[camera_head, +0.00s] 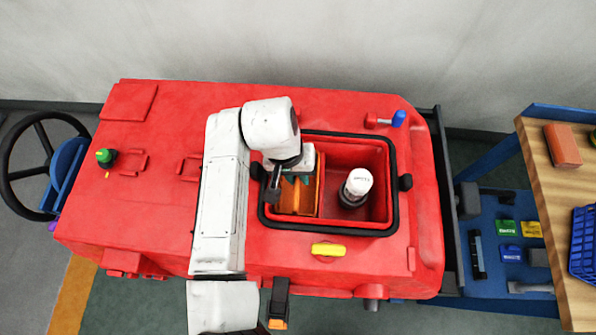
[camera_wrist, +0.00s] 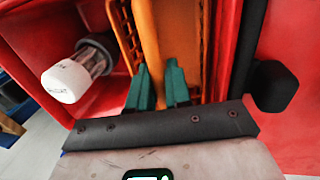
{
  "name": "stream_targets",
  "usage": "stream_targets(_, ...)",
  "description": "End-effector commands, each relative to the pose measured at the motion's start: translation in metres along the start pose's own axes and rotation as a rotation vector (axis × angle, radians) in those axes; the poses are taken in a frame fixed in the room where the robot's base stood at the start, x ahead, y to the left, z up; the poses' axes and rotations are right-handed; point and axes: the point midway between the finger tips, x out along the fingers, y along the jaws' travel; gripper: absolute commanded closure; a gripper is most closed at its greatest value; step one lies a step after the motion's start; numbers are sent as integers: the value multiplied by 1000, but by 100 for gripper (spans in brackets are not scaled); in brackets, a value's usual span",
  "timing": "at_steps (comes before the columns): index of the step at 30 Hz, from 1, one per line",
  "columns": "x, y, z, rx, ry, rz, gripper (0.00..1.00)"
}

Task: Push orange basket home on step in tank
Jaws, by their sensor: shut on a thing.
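The orange basket (camera_head: 297,201) is in the left part of the red tank (camera_head: 355,150), inside the black-rimmed opening. My gripper (camera_head: 293,179) reaches down over it, and my arm hides part of the basket and of the rim. In the wrist view the green fingertips (camera_wrist: 158,84) stand on either side of an orange wall of the basket (camera_wrist: 180,30), shut on it. The step under the basket is hidden, so I cannot tell how it sits there.
A dark cylinder with a white cap (camera_head: 357,182) stands in the tank right of the basket, also seen in the wrist view (camera_wrist: 72,80). A yellow handle (camera_head: 328,249) lies in front. A wooden bench (camera_head: 555,200) stands right.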

Motion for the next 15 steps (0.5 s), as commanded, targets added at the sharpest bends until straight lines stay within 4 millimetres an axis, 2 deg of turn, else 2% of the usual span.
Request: stream_targets(15, 6, -1, 0, 0, 0, 0, 100)
